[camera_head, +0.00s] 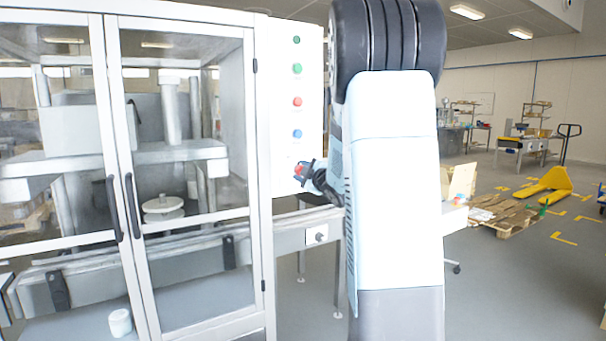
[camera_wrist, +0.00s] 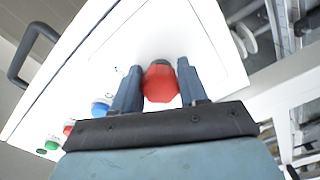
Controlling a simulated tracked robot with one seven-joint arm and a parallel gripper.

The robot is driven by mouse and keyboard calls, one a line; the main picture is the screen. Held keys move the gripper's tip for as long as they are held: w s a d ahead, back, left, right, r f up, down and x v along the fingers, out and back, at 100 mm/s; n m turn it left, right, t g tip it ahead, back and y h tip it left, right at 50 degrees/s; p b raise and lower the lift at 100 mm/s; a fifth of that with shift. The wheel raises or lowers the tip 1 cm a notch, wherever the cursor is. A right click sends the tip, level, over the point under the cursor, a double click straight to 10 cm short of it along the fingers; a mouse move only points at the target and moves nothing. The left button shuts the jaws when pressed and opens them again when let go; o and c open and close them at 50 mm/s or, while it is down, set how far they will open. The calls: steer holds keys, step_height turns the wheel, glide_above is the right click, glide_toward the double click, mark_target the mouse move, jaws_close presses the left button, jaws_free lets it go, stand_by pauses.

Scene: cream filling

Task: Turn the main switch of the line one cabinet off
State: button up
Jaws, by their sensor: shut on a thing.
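The line one cabinet (camera_head: 290,75) is a tall white panel beside the glass-doored machine. Its main switch is a red knob (camera_wrist: 160,82) low on the panel face, below the row of buttons. My gripper (camera_head: 307,170) is at the knob in the head view. In the wrist view my gripper (camera_wrist: 158,80) has one dark finger on each side of the red knob, closed on it. The knob's exact turn angle cannot be told, as the fingers and view angle hide its markings.
Green, red and blue buttons run up the panel, with the blue button (camera_head: 297,134) nearest my gripper. The machine's glass doors with a black handle (camera_head: 132,205) stand at left. A conveyor table (camera_head: 318,222) lies below. A yellow pallet truck (camera_head: 550,185) stands far right.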

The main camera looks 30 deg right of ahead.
steer(key=n, duration=0.4)
steer(key=shift+f, duration=0.15)
steer(key=shift+s+n, duration=0.1)
steer(key=shift+n, duration=2)
steer(key=shift+c, duration=0.3)
steer(key=shift+d, duration=0.1)
steer(key=o, duration=0.8)
steer(key=shift+c, duration=0.2)
steer(key=o, duration=0.3)
steer(key=shift+r, duration=0.2)
steer(key=s, duration=1.3)
steer(key=shift+s+d, duration=0.15)
steer(key=shift+s, duration=0.2)
